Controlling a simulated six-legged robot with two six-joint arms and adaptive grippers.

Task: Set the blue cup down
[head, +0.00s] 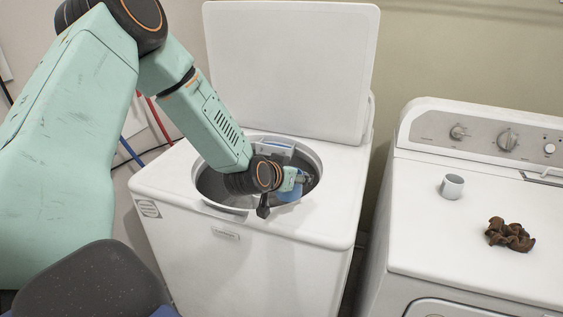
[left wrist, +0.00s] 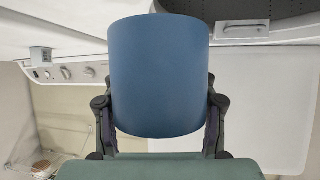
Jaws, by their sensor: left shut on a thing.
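The blue cup (head: 289,194) is at the right part of the washer's round opening (head: 212,185), partly hidden by my left gripper (head: 298,179). In the left wrist view the blue cup (left wrist: 158,75) fills the middle, with a dark finger on each side of it. My left gripper (left wrist: 158,112) is shut on the cup. The head view does not clearly show how high the cup is relative to the rim. My right gripper is not in view.
The washer's lid (head: 290,70) stands open behind the opening. The washer's front right top (head: 320,225) is clear. On the dryer (head: 420,230) at the right stand a small grey-white cup (head: 452,187) and a crumpled brown cloth (head: 509,235). A gap separates the two machines.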

